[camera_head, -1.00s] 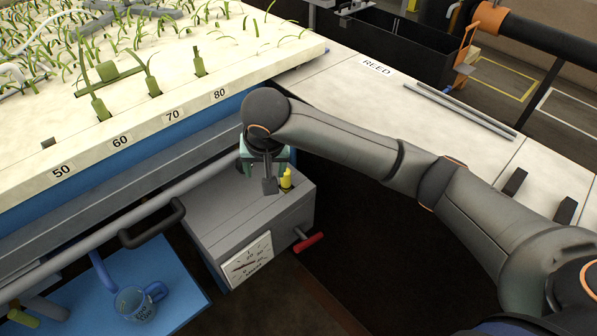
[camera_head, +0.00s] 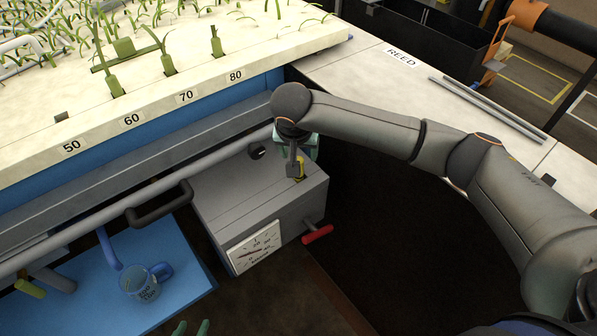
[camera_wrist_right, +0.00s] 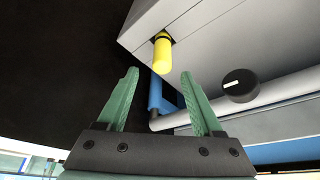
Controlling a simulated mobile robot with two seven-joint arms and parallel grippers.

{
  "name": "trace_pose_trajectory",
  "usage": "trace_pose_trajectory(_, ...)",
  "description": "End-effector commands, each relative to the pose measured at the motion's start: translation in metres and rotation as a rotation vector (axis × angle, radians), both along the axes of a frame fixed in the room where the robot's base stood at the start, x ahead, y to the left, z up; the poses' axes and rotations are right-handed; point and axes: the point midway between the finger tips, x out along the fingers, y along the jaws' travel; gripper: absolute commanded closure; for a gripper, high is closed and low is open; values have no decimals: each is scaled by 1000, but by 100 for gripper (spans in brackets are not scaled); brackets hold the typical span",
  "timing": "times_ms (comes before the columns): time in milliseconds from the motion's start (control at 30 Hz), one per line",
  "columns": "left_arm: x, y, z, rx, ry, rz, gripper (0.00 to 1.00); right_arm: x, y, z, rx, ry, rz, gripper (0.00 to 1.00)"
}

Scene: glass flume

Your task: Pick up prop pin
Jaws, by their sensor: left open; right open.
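The prop pin, which I take to be the yellow pin (camera_head: 300,169), stands on top of the grey box near its right end. In the right wrist view the yellow pin (camera_wrist_right: 162,55) has a dark collar at the box face and lies ahead of the finger gap, apart from both fingers. My right gripper (camera_wrist_right: 162,95) is open and empty, with green fingers. In the head view my right wrist partly hides the right gripper (camera_head: 309,146) beside the pin. My left gripper (camera_head: 192,329) shows only green fingertips at the bottom edge, open.
The grey box (camera_head: 235,205) has a dial (camera_head: 255,248) and a red handle (camera_head: 317,234). A black knob (camera_wrist_right: 240,85) and a pipe (camera_wrist_right: 215,112) are near the right gripper. The flume bed edge (camera_head: 150,120) is behind.

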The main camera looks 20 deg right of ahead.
Motion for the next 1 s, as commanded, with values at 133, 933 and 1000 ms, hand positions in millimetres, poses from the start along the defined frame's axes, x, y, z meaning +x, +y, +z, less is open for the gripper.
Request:
trace_pose_trajectory(133, 1, -2, -2, -2, -3, -3, 50, 4, 0, -25, -1, 1, -2, 32)
trace_pose_trajectory(933, 3, -3, -1, -3, -4, -6, 50, 9, -2, -35, 2, -2, 0, 81)
trace_pose_trajectory(1000, 3, -2, -2, -1, -2, -5, 50, 9, -2, -35, 2, -2, 0, 89)
